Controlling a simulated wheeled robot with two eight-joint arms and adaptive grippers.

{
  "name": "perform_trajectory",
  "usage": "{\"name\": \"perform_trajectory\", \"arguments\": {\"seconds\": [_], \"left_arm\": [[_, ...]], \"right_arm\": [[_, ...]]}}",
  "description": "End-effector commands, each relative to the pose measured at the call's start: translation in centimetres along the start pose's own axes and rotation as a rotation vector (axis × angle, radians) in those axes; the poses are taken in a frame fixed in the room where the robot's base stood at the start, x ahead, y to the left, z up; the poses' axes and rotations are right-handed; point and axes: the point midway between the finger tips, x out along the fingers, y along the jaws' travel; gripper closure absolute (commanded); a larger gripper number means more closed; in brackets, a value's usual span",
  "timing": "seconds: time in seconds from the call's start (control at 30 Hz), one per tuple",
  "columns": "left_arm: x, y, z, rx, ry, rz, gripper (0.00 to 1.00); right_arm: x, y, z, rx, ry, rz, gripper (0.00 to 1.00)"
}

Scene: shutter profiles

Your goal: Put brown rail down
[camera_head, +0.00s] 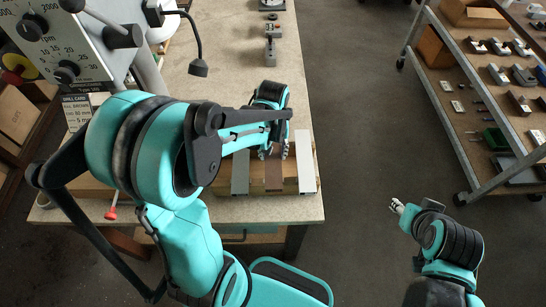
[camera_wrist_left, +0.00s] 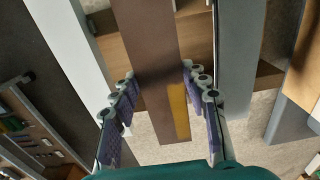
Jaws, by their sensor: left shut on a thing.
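The brown rail (camera_head: 273,174) lies between a grey rail (camera_head: 240,173) and a white rail (camera_head: 305,163) over wooden supports on the workbench. My left gripper (camera_head: 276,151) is at the brown rail and shut on it. In the left wrist view, the brown rail (camera_wrist_left: 151,60) runs between the two fingers and carries a yellow patch near its end. The white rail (camera_wrist_left: 68,40) is on the left there and the grey rail (camera_wrist_left: 238,60) on the right. Whether the brown rail touches the supports is hard to tell. My right gripper (camera_head: 397,206) is over the floor, away from the bench.
The workbench (camera_head: 245,30) has clear room towards the back. A drill press panel (camera_head: 70,40) stands at the left, with a lamp (camera_head: 198,68) on a bent neck. A shelf cart (camera_head: 480,110) with small parts stands at the right. Open floor lies between them.

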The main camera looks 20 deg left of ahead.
Motion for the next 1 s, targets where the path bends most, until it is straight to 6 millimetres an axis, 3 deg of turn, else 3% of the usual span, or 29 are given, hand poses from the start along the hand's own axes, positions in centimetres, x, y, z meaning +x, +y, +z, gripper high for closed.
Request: {"name": "perform_trajectory", "arguments": {"seconds": [0.17,0.57,0.6,0.63,1.0], "left_arm": [[2.6,0.0,0.0,0.000,0.000,0.000,0.86],[3.1,0.0,0.0,-0.001,0.000,0.000,0.86],[3.0,0.0,0.0,-0.001,0.000,0.000,0.45],[2.9,0.0,0.0,-0.001,0.000,0.000,0.37],[2.8,0.1,0.0,-0.001,0.000,0.000,0.34]], "right_arm": [[0.8,0.0,0.6,0.000,0.000,0.000,0.60],[1.1,0.0,0.8,0.000,0.000,0.000,0.60],[1.0,0.0,0.7,0.000,0.000,0.000,0.60],[1.0,0.0,0.7,0.000,0.000,0.000,0.60],[0.7,0.0,0.5,0.000,0.000,0.000,0.60]]}}
